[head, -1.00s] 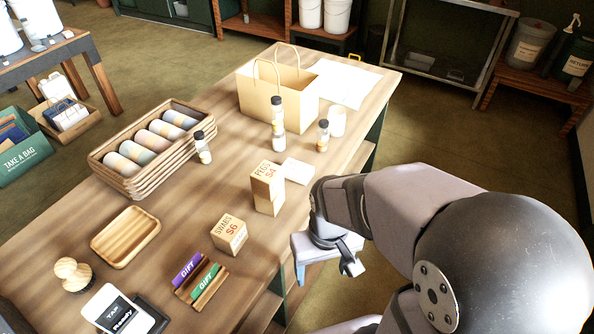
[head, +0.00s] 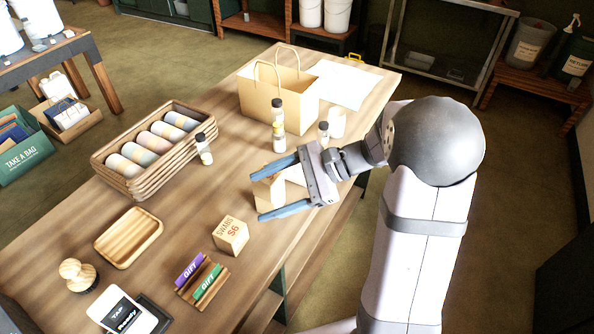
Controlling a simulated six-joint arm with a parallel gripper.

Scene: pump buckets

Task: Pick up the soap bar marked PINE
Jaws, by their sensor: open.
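Several rounded, pastel wrapped bars (head: 152,142) lie in a row in the wicker basket (head: 145,186) at the left of the table. I cannot read any PINE mark on them, so I cannot tell which bar it is. My gripper (head: 259,191) is open, its two blue fingers pointing left over the table's right side, well to the right of the basket. A small cardboard box (head: 268,190) shows between the fingers, partly hidden by them. I cannot tell whether they touch it. Nothing is seen gripped.
A SWABS S6 box (head: 230,236), a wooden tray (head: 128,238) and a GIFT card stand (head: 202,280) stand in front. Small bottles (head: 203,149), (head: 278,125) and a paper bag (head: 290,104) stand behind. The wood between basket and boxes is clear.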

